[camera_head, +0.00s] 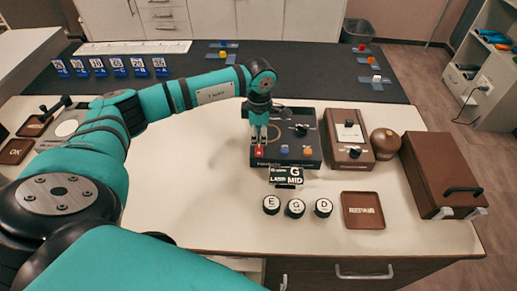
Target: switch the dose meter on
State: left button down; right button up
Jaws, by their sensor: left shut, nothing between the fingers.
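A dark control box (312,129) stands on the white counter, with a knob on top and red, blue and orange buttons along its front. My left gripper (265,139) is shut and empty. It points down over the left part of this box, with its tips close to the red button (259,150); I cannot tell whether they touch it. A brown box (347,118) with a small light panel and a dark knob stands to the right. The labels are too small to tell which box is the dose meter. My right gripper is not in view.
Black round pieces marked E (271,204), S (295,208) and D (323,207) lie nearer. A brown tray (363,210), a round brown object (385,142) and a brown case (436,172) are right.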

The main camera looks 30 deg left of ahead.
aim_at(259, 146)
pick_arm(q)
jog(key=shift+f+b, duration=0.6)
jog(key=shift+f, duration=0.2)
jog(key=shift+r, duration=0.2)
jog(key=shift+r+p, duration=2.1)
jog(key=shift+r, duration=1.3)
